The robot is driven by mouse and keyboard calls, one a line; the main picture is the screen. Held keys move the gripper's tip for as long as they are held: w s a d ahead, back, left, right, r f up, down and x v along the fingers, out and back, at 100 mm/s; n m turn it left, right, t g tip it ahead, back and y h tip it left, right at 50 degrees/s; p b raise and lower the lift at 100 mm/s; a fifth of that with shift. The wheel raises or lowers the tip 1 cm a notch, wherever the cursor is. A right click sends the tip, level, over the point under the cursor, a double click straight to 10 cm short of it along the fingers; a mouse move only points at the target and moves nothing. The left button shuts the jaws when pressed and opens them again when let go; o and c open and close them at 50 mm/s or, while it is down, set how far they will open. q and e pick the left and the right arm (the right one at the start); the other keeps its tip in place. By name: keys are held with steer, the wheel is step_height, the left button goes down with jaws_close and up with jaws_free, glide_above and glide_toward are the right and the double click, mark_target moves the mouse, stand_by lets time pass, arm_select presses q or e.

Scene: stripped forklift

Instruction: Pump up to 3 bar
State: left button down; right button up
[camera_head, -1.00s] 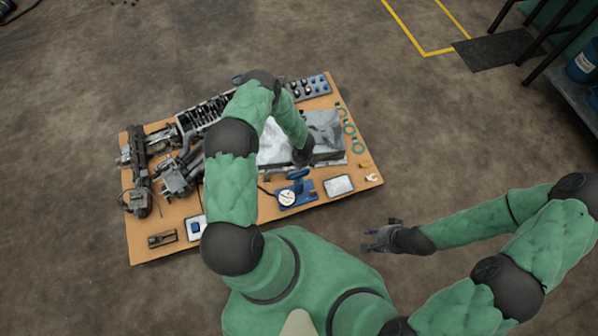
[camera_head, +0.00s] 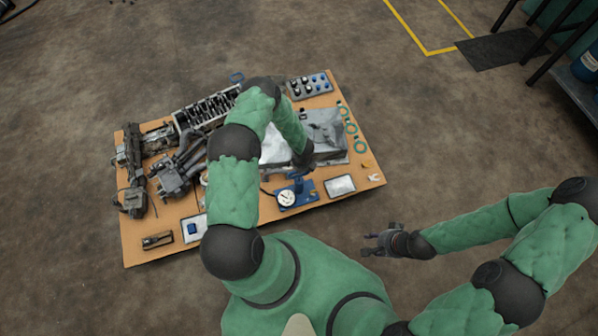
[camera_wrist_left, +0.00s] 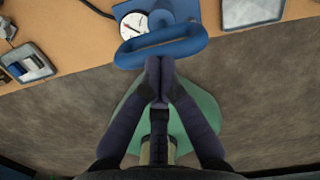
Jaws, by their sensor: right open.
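The blue pump (camera_head: 307,189) with its round white gauge (camera_head: 286,197) stands near the front edge of the wooden board. In the left wrist view, the gauge (camera_wrist_left: 134,25) has a dark needle, but its figures are too small to read. The pump's blue loop handle (camera_wrist_left: 190,45) lies across the view. My left gripper (camera_wrist_left: 158,62) has its fingertips together at the near bar of the handle; whether they touch it is unclear. In the head view, my left arm mostly hides that gripper. My right gripper (camera_head: 377,243) is open and empty, above the floor beyond the board's front edge.
The wooden board (camera_head: 150,256) lies on the floor with metal machine parts (camera_head: 178,172) on its left. A grey block (camera_head: 325,130), a tray of knobs (camera_head: 310,86), green rings (camera_head: 351,129) and a small white tray (camera_head: 340,185) are close by.

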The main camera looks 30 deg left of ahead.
mark_target(300, 176)
arm_select(q)
steer(key=shift+f, duration=0.1)
step_height(300, 176, down, 4)
steer(key=b, duration=0.3)
steer(key=shift+b, duration=0.3)
steer(key=d, duration=0.1)
steer(key=s+d+r+p, duration=0.1)
steer(key=shift+s+d+p, duration=0.25)
steer(key=shift+d+p, duration=0.05)
steer(key=shift+r, duration=0.15)
step_height(300, 176, up, 12)
steer(key=d, duration=0.1)
steer(key=shift+s, duration=0.25)
stand_by(0.8)
